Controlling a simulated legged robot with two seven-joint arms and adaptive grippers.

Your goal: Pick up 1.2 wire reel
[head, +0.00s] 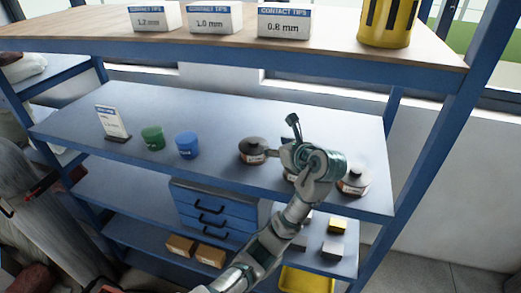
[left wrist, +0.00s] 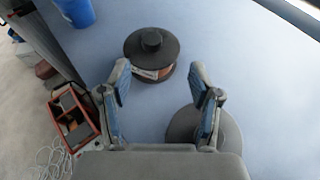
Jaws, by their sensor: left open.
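Dark-topped wire reels with copper sides and white labels stand on the middle shelf (head: 225,130); I cannot read which is 1.2. The leftmost reel (head: 258,151) is clear of my arm. Another is mostly hidden behind my left gripper (head: 289,142), and a reel (head: 353,181) stands to the right. In the left wrist view one reel (left wrist: 151,48) is ahead, beyond the fingertips. Another reel (left wrist: 230,128) lies partly behind the right finger. My left gripper (left wrist: 160,80) is open and empty, above the shelf. My right gripper is not in view.
A blue tub (head: 187,145), green tub (head: 153,137) and sign card (head: 112,122) stand left of the reels. Blue drawers (head: 213,209) sit below. A blue post (head: 440,130) bounds the right.

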